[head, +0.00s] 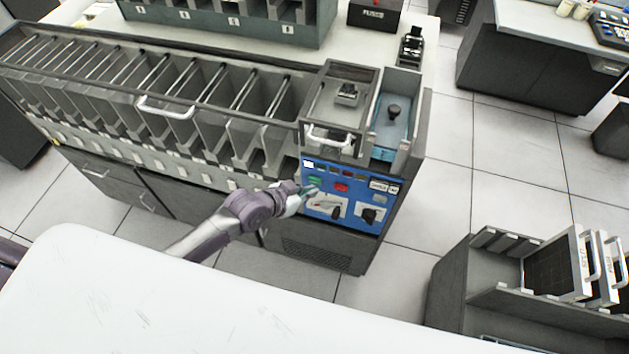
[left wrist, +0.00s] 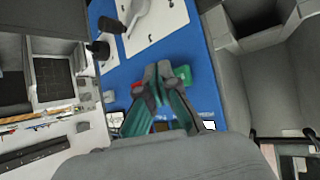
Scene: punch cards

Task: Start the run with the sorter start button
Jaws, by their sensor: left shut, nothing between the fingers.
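The sorter's blue control panel (head: 325,209) is at the right end of the long grey sorter. It bears a green button (head: 314,181), which I take for the start button, and a red button (head: 342,187) to its right. My left gripper (head: 303,190) is at the panel's left edge, close to the green button. In the left wrist view its fingers (left wrist: 160,72) are shut and empty. The green button (left wrist: 180,78) shows beside and partly behind the fingertips, and the red button (left wrist: 138,86) is on their other side. I cannot tell whether the fingertips touch the green button. My right gripper is out of view.
Below the buttons, the panel has black knobs (head: 369,215) on white plates. The sorter's row of pockets (head: 195,100) runs left. A grey rack with white-framed panels (head: 556,265) stands at the lower right. The floor (head: 430,200) between is clear.

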